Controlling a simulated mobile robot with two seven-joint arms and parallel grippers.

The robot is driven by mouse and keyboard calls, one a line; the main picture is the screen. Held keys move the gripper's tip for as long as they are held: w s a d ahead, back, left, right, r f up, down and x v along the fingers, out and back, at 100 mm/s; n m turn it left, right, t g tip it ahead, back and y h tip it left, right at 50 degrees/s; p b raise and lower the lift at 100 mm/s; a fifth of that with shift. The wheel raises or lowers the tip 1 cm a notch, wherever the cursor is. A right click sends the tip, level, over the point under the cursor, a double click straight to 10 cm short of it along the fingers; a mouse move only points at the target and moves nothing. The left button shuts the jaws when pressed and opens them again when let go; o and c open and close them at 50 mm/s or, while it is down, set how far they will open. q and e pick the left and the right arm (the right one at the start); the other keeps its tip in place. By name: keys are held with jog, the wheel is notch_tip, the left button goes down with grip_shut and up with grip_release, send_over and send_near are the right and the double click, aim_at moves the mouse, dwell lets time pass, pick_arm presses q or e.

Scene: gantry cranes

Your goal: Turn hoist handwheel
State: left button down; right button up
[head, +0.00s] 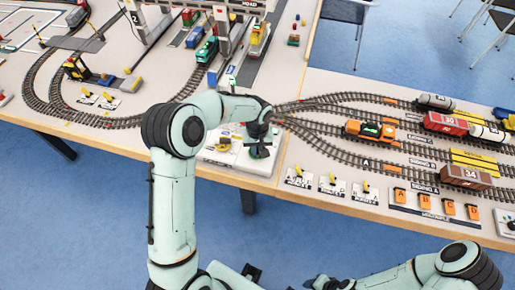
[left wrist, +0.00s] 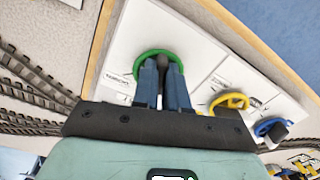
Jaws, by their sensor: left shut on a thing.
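A white control panel (head: 222,157) lies flat at the table's front edge, below my left arm. In the left wrist view it carries a green handwheel (left wrist: 141,55), a yellow handwheel (left wrist: 231,101) and a blue handwheel (left wrist: 264,128). My left gripper (head: 258,148) reaches down onto the panel from above. In the left wrist view its blue fingers (left wrist: 164,70) are shut on the dark knob (left wrist: 162,60) of the green wheel. The fingers hide part of that wheel. The label beside it is too blurred to read. My right arm is low at the bottom right; its gripper (head: 318,283) is small and unclear.
Curved rail tracks (head: 110,122) run close on the panel's left, and several sidings fan out on its right. An orange locomotive (head: 370,130) and a brown wagon (head: 466,176) stand on the sidings. Small lever plates (head: 331,185) line the front edge. Blue floor lies in front.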

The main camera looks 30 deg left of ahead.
pick_arm(q)
jog(key=m, duration=0.3)
jog(key=shift+a+r+m, duration=0.1)
jog(key=shift+a+m, duration=0.1)
jog(key=shift+m, duration=0.1)
jog(key=shift+a+m, duration=0.2)
jog(key=shift+m, duration=1.6)
jog(key=c, duration=1.2)
grip_release()
jog(key=shift+o, duration=0.2)
notch_tip(320, 180, up, 13)
jog(key=shift+r+p, duration=0.2)
jog(key=shift+p, duration=0.25)
